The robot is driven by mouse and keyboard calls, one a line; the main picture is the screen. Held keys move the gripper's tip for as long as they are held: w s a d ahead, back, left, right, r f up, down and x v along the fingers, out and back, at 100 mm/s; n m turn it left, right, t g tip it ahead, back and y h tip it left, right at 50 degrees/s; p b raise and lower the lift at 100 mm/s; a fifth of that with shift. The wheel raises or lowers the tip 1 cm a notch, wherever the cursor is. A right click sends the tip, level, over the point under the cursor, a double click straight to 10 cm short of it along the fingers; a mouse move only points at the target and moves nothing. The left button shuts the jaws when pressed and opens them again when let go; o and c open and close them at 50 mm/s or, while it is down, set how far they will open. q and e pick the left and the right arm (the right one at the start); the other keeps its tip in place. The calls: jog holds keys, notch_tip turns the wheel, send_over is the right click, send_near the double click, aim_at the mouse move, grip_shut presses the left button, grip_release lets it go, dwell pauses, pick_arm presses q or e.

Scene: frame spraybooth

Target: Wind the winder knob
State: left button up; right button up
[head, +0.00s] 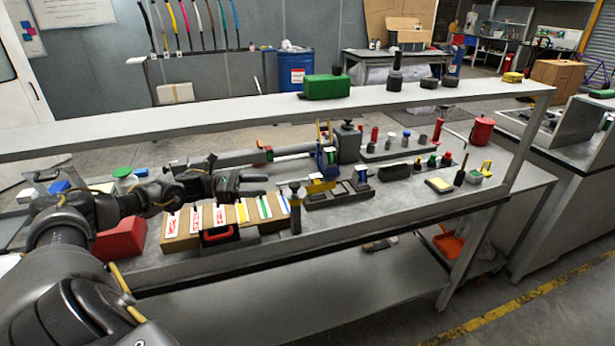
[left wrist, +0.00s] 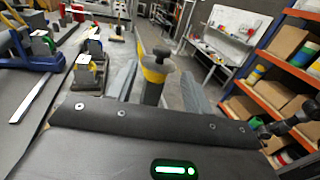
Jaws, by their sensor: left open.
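A dark knob on an upright post (head: 295,207) stands at the front edge of the bench, which I take to be the winder knob. In the left wrist view a dark knob (left wrist: 161,54) with a yellow band below it shows between my two grey fingers. My left gripper (head: 264,186) is open and empty, its fingers pointing right toward the post with a gap between. The fingers do not touch the knob. Another black knob (head: 347,123) tops a grey block at the back of the bench. My right gripper is not in view.
A shelf (head: 210,115) runs above the bench, carrying a green box (head: 326,86). A blue and yellow tool (head: 325,165) stands behind the post. A long grey bar (head: 235,157) lies along the back.

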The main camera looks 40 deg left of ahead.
aim_at(294, 184)
pick_arm(q)
jog(key=p+x, duration=0.1)
jog(key=x, duration=0.2)
jog(key=p+x, duration=0.2)
jog(key=x, duration=0.1)
jog(key=p+x, duration=0.2)
jog(key=x, duration=0.1)
jog(key=shift+d+r, duration=0.25)
jog(key=shift+r, duration=0.1)
jog(key=shift+w+d+f, duration=0.1)
jog(key=shift+w+d, duration=0.1)
jog(key=shift+d, duration=0.05)
jog(key=shift+w+d+f, duration=0.1)
jog(key=shift+w+d, duration=0.05)
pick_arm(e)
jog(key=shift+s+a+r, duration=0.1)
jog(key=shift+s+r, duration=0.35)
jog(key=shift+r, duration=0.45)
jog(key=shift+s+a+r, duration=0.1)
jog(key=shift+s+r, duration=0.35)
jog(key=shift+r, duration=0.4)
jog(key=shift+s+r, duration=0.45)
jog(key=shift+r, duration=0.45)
pick_arm(q)
jog(key=c, duration=0.9)
jog(key=shift+c, duration=0.2)
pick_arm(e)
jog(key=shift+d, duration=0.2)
